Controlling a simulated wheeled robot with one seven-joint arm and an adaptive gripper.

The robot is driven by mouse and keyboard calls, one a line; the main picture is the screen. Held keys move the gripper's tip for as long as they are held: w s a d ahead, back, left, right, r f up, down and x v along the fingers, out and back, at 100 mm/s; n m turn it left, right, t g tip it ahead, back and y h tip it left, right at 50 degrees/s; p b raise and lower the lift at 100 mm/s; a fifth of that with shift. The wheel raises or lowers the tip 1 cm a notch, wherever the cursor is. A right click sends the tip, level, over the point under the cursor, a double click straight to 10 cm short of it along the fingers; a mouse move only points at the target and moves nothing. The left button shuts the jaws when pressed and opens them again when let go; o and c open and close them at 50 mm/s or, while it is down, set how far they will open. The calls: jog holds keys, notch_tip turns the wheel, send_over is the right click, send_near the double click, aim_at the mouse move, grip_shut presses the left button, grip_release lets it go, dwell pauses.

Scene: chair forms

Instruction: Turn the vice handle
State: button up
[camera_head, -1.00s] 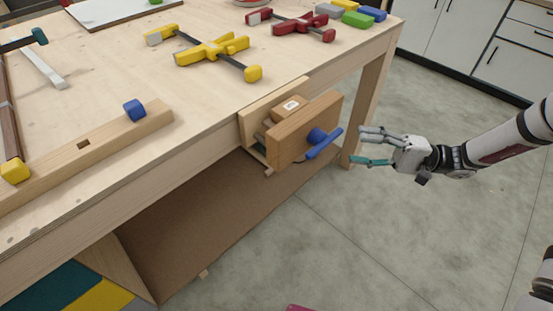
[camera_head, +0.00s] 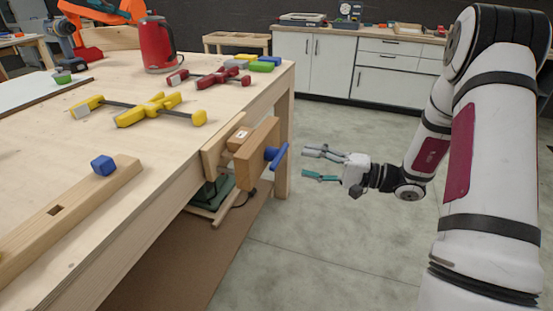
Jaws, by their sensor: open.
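The wooden vice (camera_head: 256,152) is mounted on the front edge of the workbench, near its far corner. Its blue handle (camera_head: 277,156) is a slanted bar on the outer face of the front jaw. My gripper (camera_head: 312,163) is to the right of the handle, with its fingers pointing left toward it. The fingers are spread, with nothing between them, and a visible gap separates them from the handle.
The workbench (camera_head: 182,179) carries yellow clamps (camera_head: 153,109), red clamps (camera_head: 217,77), a red kettle (camera_head: 157,45) and coloured blocks (camera_head: 261,66). A long wooden piece with a blue peg (camera_head: 103,165) lies at the near left. White cabinets (camera_head: 333,66) stand behind. The floor (camera_head: 300,240) right of the bench is clear.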

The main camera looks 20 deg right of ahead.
aim_at(282, 157)
jog(key=x, duration=0.8)
jog(key=shift+w+a+b, duration=0.25)
jog(key=shift+w+b, duration=0.05)
jog(key=shift+b, duration=0.1)
jog(key=shift+c, duration=0.3)
jog(key=c, duration=1.1)
